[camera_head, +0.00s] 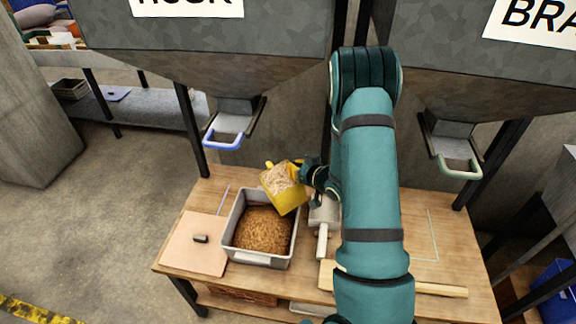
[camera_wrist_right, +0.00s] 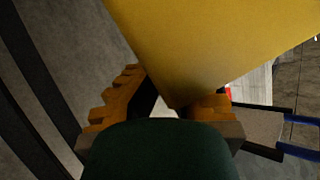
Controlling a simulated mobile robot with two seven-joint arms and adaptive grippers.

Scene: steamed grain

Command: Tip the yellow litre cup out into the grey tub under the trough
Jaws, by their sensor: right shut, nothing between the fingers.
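The yellow litre cup (camera_head: 289,199) is at the back right corner of the grey tub, tilted, with pale flaky grain showing in its mouth. It also fills the top of the right wrist view (camera_wrist_right: 215,45). The grey tub (camera_head: 264,259) stands on the wooden bench and holds brown grain. My right gripper (camera_head: 298,172) is at the cup's back right side. Its orange fingers (camera_wrist_right: 165,105) are shut, close against the cup; whether they touch its handle is hidden. My left gripper is not in view.
Two grey hoppers hang above, with a blue-handled chute (camera_head: 224,137) and a green-handled chute (camera_head: 459,165). A white scoop-like tool (camera_head: 322,240) and a wooden bar (camera_head: 440,290) lie right.

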